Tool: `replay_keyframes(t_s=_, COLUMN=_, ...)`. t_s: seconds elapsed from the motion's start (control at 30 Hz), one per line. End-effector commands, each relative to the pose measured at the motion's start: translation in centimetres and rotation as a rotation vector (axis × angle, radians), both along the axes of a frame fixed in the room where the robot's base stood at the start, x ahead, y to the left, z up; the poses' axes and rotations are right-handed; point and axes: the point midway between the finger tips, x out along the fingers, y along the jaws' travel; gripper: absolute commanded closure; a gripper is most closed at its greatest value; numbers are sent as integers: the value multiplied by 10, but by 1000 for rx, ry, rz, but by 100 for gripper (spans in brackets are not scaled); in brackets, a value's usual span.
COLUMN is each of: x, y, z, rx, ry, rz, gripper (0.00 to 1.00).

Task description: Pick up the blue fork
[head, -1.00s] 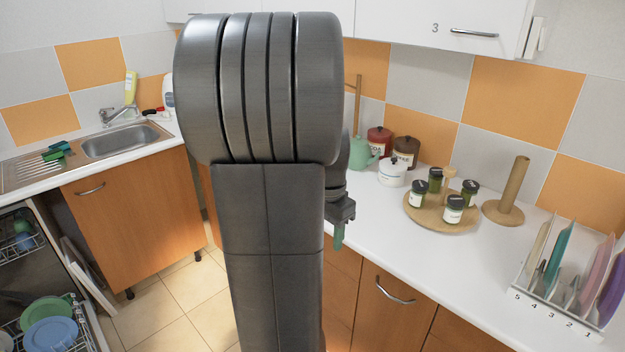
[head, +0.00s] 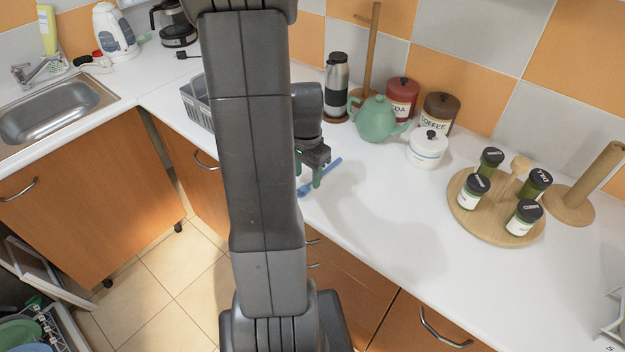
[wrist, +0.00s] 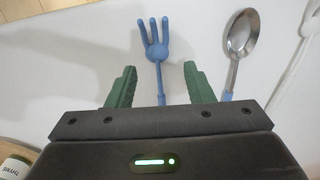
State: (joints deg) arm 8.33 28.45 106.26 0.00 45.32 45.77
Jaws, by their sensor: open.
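The blue fork (wrist: 154,45) lies on the white counter, its tines pointing up in the wrist view. Its handle runs down between the green fingers of my gripper (wrist: 160,85), which are apart with the fork between them. The lower part of the handle is hidden by the gripper body. In the head view the fork (head: 328,172) shows beside my gripper (head: 310,182) near the counter's front edge. I cannot tell whether the fingers touch the counter.
A metal spoon with a blue handle (wrist: 240,40) lies right of the fork in the wrist view. A teal teapot (head: 376,120), a white canister (head: 428,150) and a round tray of spice jars (head: 466,222) stand to the right. The counter in front of the teapot is clear.

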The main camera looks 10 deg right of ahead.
Motion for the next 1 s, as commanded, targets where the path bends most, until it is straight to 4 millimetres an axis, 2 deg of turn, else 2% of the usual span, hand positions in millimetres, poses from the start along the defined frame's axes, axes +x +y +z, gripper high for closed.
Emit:
replay_keyframes(t_s=0.2, x=0, y=-1, z=-21, rx=0, ry=1, rz=0, gripper=53)
replay_keyframes(t_s=0.47, x=0, y=-1, z=-24, rx=0, ry=0, rz=0, gripper=53)
replay_keyframes(t_s=0.57, x=0, y=-1, z=-24, rx=0, ry=0, rz=0, gripper=68)
replay_keyframes(t_s=0.7, x=0, y=-1, z=-23, rx=0, ry=0, rz=0, gripper=96)
replay_keyframes(t_s=0.73, x=0, y=-1, z=-23, rx=0, ry=0, rz=0, gripper=100)
replay_keyframes(t_s=1.0, x=0, y=-1, z=-22, rx=0, ry=-1, rz=0, gripper=100)
